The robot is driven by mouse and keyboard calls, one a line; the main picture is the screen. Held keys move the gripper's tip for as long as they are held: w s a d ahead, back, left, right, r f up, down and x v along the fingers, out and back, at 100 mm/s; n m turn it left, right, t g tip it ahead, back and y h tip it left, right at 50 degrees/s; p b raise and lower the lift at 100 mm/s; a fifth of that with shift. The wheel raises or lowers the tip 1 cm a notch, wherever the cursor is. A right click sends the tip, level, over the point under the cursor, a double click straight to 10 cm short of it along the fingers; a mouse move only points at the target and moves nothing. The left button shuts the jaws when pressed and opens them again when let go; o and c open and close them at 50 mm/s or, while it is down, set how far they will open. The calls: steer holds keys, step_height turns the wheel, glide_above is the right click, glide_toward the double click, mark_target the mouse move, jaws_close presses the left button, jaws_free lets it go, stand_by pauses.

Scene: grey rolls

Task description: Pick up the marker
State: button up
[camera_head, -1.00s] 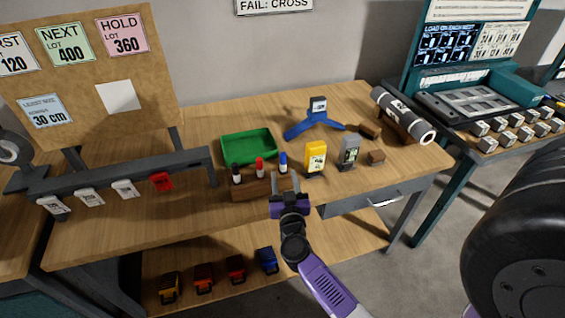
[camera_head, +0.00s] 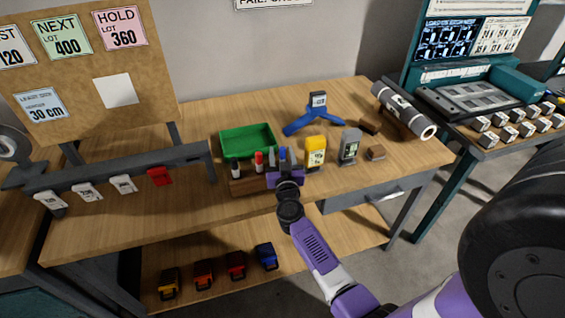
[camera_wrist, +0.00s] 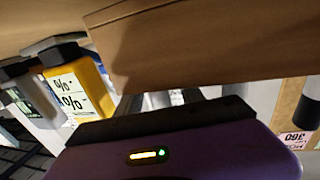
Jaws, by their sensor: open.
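Three markers stand upright in a wooden block (camera_head: 245,187) near the bench's front edge in the head view: a dark-capped marker (camera_head: 236,170) on the left, a red marker (camera_head: 259,161) in the middle and a blue marker (camera_head: 283,153) on the right. My gripper (camera_head: 283,157) is open at the right end of the block. Its two grey fingers appear on either side of the blue marker, and its purple body covers the marker's lower part. I cannot tell whether the fingers touch it. In the wrist view, a wooden surface (camera_wrist: 200,45) fills the top middle and the blue marker is not clearly visible.
A green tray (camera_head: 246,155) lies behind the block. A yellow device (camera_head: 315,152) stands close to the right of my gripper and shows in the wrist view (camera_wrist: 75,88). A grey device (camera_head: 349,147), a blue tripod stand (camera_head: 315,118) and small wooden blocks are further right.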

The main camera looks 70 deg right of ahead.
jaws_close()
steer(key=shift+r, duration=0.1)
step_height(320, 180, up, 20)
steer(key=p, duration=1)
steer(key=c, duration=0.6)
jaws_free()
jaws_close()
